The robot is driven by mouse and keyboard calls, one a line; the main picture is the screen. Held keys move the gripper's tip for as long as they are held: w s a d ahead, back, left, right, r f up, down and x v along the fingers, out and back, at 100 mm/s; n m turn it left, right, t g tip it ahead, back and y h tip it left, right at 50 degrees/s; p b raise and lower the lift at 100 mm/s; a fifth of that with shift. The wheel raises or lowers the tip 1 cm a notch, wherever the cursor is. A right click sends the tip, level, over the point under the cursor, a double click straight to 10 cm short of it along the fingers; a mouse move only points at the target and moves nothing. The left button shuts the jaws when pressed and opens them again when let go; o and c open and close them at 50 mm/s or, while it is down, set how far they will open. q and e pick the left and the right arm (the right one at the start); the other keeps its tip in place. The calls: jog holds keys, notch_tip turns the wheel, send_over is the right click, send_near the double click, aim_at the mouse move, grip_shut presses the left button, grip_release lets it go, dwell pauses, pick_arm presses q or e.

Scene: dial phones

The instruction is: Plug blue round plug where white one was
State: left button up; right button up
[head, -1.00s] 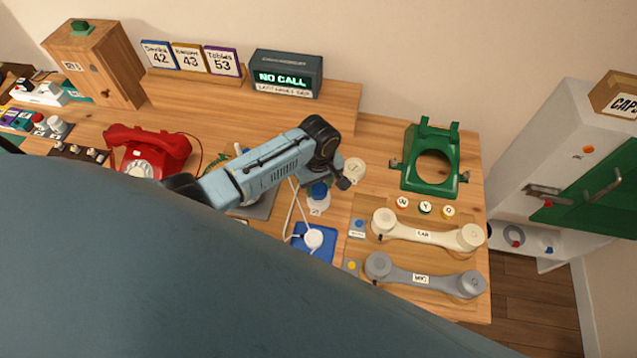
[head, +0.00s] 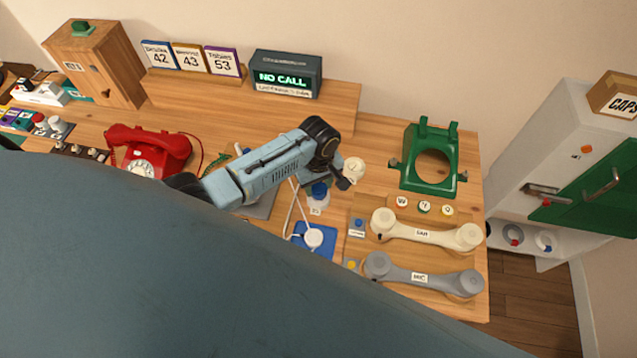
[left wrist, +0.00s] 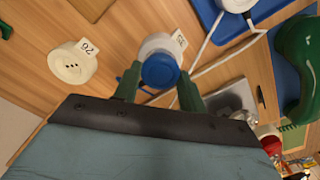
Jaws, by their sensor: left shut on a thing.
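The blue round plug (head: 319,190) shows in the head view beside my left gripper (head: 331,184), with a white labelled round piece (head: 316,206) close against it. In the left wrist view the blue plug (left wrist: 160,71) is between the two green fingers of my left gripper (left wrist: 159,84), which is shut on it. The white piece (left wrist: 163,43) with a tag lies right behind it; I cannot tell whether they are joined. A white round plug (head: 313,238) with a white cable lies on a blue pad (head: 326,228). My right gripper is not in view.
A cream round piece (head: 354,169) with a tag lies right of my gripper. A green phone cradle (head: 409,180), cream handset (head: 426,231) and grey handset (head: 422,277) are farther right. A red phone (head: 150,146) is left. My own arm covers the lower left.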

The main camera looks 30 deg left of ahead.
pick_arm(q)
jog(key=shift+f+b, duration=0.35)
jog(key=shift+f, duration=0.3)
jog(key=o, duration=1)
jog(key=shift+c, duration=0.2)
notch_tip(320, 180, up, 14)
jog(key=p, duration=0.2)
jog(key=shift+f, duration=0.25)
